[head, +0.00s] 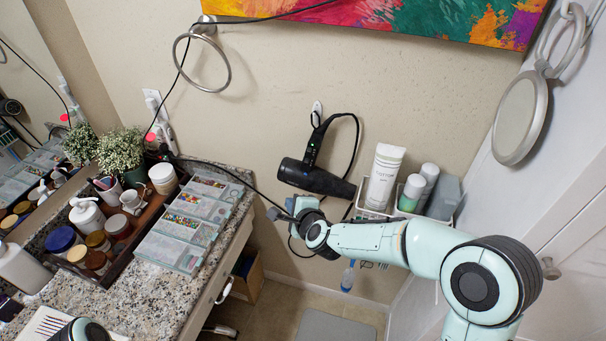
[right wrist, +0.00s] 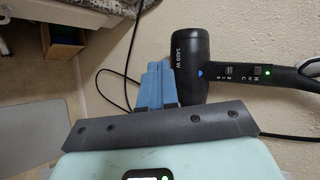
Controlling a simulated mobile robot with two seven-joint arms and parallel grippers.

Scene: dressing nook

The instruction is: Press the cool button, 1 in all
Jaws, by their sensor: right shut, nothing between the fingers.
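A black hair dryer (head: 315,178) hangs on the wall, its handle upright and its barrel lying sideways. In the right wrist view the dryer (right wrist: 189,50) shows its barrel, two switches with a small green light on the handle, and a small blue button (right wrist: 200,73) where the handle meets the barrel. My right gripper (head: 290,210) is just below the barrel in the head view. Its blue fingers (right wrist: 158,80) are shut and empty, beside the barrel in the wrist view. I cannot tell whether they touch it. My left gripper is out of view.
A wall caddy (head: 372,212) with a white tube (head: 384,176) and bottles is right of the dryer. Its cord loops along the wall. A granite counter (head: 165,290) with jars and clear boxes (head: 190,228) is at left. A round mirror (head: 520,118) hangs at right.

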